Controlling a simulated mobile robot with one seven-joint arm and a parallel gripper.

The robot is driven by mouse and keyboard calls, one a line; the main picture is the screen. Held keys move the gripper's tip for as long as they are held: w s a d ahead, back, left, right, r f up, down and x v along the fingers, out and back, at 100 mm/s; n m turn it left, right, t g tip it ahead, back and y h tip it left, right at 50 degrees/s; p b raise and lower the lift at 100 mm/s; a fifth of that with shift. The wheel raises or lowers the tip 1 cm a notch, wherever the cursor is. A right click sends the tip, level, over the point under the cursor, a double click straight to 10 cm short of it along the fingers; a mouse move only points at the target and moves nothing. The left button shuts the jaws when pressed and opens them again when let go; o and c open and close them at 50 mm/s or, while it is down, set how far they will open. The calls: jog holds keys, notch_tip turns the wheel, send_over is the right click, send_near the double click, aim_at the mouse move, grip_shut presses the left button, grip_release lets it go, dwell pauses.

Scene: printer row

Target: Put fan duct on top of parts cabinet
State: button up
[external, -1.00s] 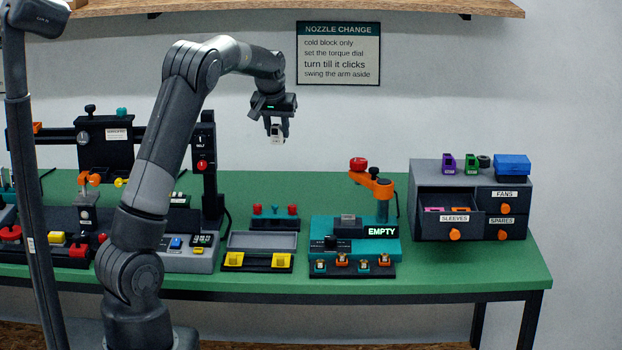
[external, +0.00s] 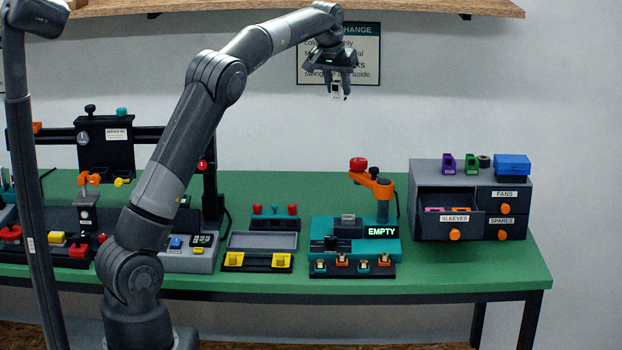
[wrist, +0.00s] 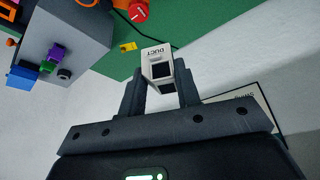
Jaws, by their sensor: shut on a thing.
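My gripper (external: 338,88) is raised high above the bench, in front of the wall sign. It is shut on the fan duct (external: 338,95), a small white part with dark openings. In the wrist view the fan duct (wrist: 157,62) shows the word DUCT and sits between the two fingers. The grey parts cabinet (external: 430,177) stands at the right of the bench, to the right of and below my gripper. Its top holds purple and green pieces, a dark round piece and a blue box. The cabinet (wrist: 78,32) also shows at upper left in the wrist view.
The SLEEVES drawer (external: 450,222) is pulled out with coloured pieces inside. A teal station reading EMPTY (external: 383,232) with an orange arm (external: 372,184) stands left of the cabinet. The cabinet's top is bare towards its left and front. Green bench (external: 520,270) is clear at the right front.

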jog(key=s+d+m+g+h, duration=0.1)
jog(key=s+d+m, duration=0.1)
jog(key=s+d, duration=0.8)
jog(key=s+d+m+h, duration=0.15)
jog(key=s+d, duration=0.55)
jog(key=d, duration=0.7)
jog(key=shift+m+y, duration=0.45)
jog(key=w+f, duration=0.4)
jog(key=w+a+f, duration=0.1)
jog(key=w+f, duration=0.2)
jog(key=f, duration=0.1)
jog(key=w+a+f, duration=0.1)
jog(key=w+f, duration=0.3)
jog(key=shift+w+f, duration=0.3)
jog(key=shift+f, duration=2.15)
jog(key=shift+f, duration=0.15)
jog(key=o, duration=0.9)
jog(key=shift+o, duration=0.2)
